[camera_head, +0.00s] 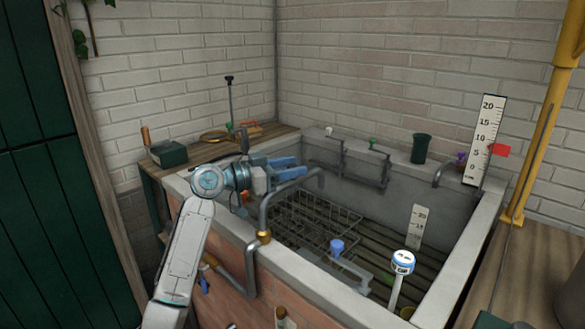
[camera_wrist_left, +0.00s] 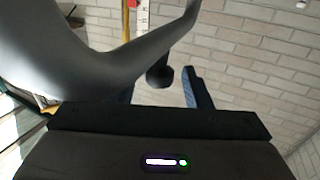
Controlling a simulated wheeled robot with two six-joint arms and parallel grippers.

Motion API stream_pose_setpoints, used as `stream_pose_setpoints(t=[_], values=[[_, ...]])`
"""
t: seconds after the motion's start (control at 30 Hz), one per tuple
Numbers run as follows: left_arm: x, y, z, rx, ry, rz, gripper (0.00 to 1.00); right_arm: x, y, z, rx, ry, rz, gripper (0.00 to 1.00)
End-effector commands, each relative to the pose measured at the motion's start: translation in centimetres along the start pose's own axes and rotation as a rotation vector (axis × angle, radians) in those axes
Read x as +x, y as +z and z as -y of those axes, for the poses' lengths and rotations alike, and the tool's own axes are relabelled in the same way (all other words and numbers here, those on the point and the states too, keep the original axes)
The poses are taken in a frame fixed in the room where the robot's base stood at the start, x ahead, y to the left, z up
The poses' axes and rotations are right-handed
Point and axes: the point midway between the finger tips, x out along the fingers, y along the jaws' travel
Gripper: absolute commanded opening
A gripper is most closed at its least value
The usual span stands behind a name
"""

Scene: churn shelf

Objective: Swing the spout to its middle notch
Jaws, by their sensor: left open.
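The spout (camera_head: 267,208) is a grey bent pipe rising from a brass collar (camera_head: 264,236) on the trough's front rim. Its upper arm reaches over the trough toward the back right, ending in a downturned tip. My left gripper (camera_head: 301,167) is open, with blue fingers beside the spout's upper arm on its far side in the head view. In the left wrist view the spout (camera_wrist_left: 90,75) crosses large in front of the fingers, hiding most of one. The other finger (camera_wrist_left: 198,90) shows right of the dark spout end (camera_wrist_left: 160,76). Contact cannot be told. No notches are readable.
The stone trough (camera_head: 455,250) holds a wire rack (camera_head: 315,215) and slats. A blue-topped gauge (camera_head: 402,262) and a blue knob (camera_head: 337,247) stand near its front. A scale board (camera_head: 485,140) and yellow pipe (camera_head: 545,130) stand right. A green box (camera_head: 168,154) sits on the left shelf.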

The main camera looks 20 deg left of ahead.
Motion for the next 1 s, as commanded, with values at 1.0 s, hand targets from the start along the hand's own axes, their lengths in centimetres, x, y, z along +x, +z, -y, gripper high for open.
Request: stream_pose_setpoints(t=[1.0], values=[[-10.1, 0.1, 0.0, -0.002, 0.001, 0.001, 0.45, -7.8, -2.4, 0.0, -0.009, 0.005, -0.061, 0.36]])
